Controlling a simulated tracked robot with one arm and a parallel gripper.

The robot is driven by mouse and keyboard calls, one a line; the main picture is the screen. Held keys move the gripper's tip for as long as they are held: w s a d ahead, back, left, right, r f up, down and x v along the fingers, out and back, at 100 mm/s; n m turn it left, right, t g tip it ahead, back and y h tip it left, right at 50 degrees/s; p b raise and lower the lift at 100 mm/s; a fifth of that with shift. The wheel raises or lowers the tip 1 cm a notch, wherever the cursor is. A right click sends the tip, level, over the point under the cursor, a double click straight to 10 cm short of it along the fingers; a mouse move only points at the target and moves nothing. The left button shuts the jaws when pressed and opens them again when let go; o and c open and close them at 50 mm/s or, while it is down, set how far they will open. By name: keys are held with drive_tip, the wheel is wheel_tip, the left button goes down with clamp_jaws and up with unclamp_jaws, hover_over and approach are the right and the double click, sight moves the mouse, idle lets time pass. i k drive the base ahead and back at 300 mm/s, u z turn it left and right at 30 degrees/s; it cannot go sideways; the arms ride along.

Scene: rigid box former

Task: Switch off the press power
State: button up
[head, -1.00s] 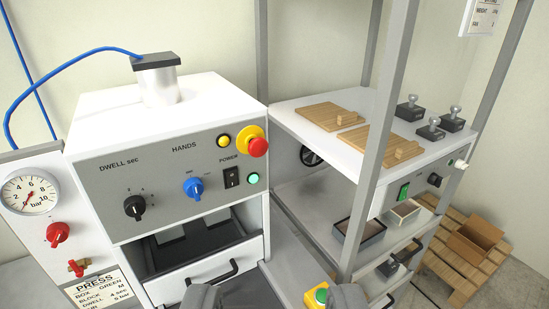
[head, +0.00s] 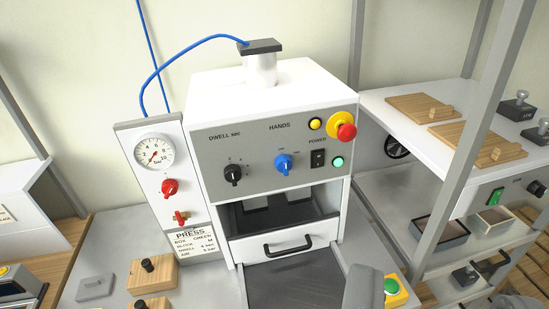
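The press (head: 275,105) is a white box with a grey front panel. Its black power rocker switch (head: 318,158) sits under the POWER label at the panel's right. Beside it, a green lamp (head: 338,162) looks lit. The rocker's position is too small to read. A grey rounded part of my gripper (head: 364,287) shows at the bottom edge, well below and nearer than the panel, apart from the switch. The rest of the gripper is out of frame, so its opening cannot be told.
A red mushroom button on yellow (head: 345,131) sits just above the switch, and a blue knob (head: 284,164) to its left. A drawer handle (head: 287,247) sticks out below. A green button on a yellow box (head: 391,287) is at lower right. A rack post (head: 470,140) stands right.

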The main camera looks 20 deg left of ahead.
sight(317, 156)
drive_tip(key=u, duration=0.6)
drive_tip(key=k, duration=0.9)
drive_tip(key=z, duration=0.7)
drive_tip(key=i, duration=1)
